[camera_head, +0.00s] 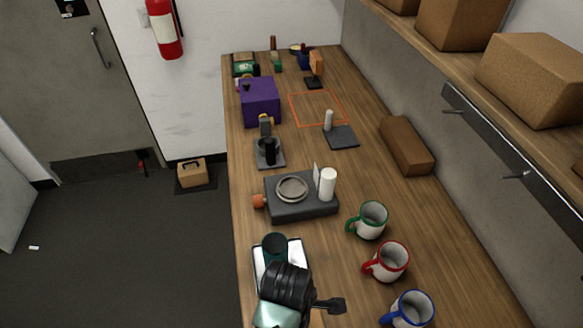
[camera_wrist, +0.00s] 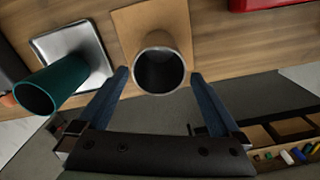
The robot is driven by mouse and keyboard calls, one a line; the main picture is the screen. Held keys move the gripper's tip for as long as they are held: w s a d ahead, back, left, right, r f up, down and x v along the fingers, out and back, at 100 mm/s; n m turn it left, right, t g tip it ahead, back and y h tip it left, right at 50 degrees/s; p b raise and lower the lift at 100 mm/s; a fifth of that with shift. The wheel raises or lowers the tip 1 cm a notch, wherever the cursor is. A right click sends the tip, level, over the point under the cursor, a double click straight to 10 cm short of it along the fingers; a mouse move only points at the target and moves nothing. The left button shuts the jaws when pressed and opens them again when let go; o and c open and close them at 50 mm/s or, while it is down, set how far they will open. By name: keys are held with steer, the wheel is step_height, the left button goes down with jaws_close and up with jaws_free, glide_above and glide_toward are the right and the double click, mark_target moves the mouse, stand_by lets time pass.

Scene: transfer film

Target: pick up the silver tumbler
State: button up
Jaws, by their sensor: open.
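The silver tumbler (camera_wrist: 160,66) stands in the middle of the wrist view, its dark open mouth facing the camera, on a tan board (camera_wrist: 128,30). My gripper (camera_wrist: 159,76) is open, with one blue finger to the left of the tumbler and one to the right. Whether the fingers touch it I cannot tell. In the head view my dark gripper (camera_head: 285,285) is at the bottom, and the silver tumbler is not visible there.
A teal tumbler (camera_wrist: 55,84) stands on a silver tray (camera_wrist: 92,52) just left of my gripper; it also shows in the head view (camera_head: 274,246). Green, red (camera_head: 387,262) and blue mugs stand to the right. A dark machine (camera_head: 300,208) stands behind. A compartmented drawer (camera_wrist: 270,135) is at lower right.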

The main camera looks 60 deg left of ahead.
steer(key=shift+w+d+f+p, duration=0.15)
steer(key=shift+f+p, duration=0.3)
steer(key=shift+f, duration=1.3)
steer(key=shift+w+f+p, duration=0.2)
steer(key=shift+f+p, duration=0.2)
steer(key=shift+f, duration=1.3)
steer(key=c, duration=1.5)
